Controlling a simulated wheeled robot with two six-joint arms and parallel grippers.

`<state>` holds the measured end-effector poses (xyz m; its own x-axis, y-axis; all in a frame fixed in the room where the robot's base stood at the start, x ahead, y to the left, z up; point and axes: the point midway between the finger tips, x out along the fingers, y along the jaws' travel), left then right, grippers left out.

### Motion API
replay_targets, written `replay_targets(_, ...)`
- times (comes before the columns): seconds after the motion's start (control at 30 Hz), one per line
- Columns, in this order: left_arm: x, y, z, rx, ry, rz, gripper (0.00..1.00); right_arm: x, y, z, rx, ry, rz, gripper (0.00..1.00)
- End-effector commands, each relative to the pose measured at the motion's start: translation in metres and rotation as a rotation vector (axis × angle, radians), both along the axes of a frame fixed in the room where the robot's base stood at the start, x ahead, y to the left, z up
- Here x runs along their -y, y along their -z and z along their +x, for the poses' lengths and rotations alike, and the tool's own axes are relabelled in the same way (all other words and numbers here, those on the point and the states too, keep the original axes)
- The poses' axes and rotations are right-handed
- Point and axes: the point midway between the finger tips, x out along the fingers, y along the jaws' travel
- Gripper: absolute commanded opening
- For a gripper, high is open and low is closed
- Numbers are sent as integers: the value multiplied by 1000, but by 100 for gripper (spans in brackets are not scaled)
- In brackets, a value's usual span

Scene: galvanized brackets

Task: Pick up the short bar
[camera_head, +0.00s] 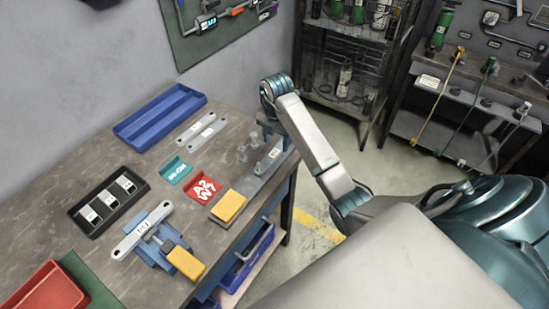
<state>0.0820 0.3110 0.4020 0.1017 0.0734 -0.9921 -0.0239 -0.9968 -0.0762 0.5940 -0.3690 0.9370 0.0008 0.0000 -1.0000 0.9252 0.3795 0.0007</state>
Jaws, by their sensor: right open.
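Two pale grey labelled bars lie side by side behind the coloured blocks, one (195,126) to the left of the other (209,132). Another labelled bar (143,229) lies across a blue fixture at the front. A labelled grey piece (271,157) lies on a grey plate at the table's right edge. I cannot tell for sure which is the short bar. My right gripper (249,147) is open, low over the far right of the table by that grey piece; its fingers are small and partly unclear. My left gripper is not in view.
A blue tray (160,118) stands at the back, a black tray (108,202) with labelled pieces at the left, a red bin (47,290) at the front. Teal (175,170) and red (202,188) angle pieces sit mid-table. Yellow handles (229,206) (186,263) are near the right edge.

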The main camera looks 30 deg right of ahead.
Motion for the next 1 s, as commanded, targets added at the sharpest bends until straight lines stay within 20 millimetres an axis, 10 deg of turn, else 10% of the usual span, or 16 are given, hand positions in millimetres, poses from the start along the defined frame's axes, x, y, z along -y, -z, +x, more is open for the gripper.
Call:
replay_targets(0.47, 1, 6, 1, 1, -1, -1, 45, -1, 36, -1, 0, 0, 0, 55)
replay_targets(0.77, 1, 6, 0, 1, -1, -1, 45, -1, 35, -1, 1, 0, 0, 0)
replay_targets(1.0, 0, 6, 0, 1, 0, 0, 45, -1, 34, -1, 1, 0, 0, 0)
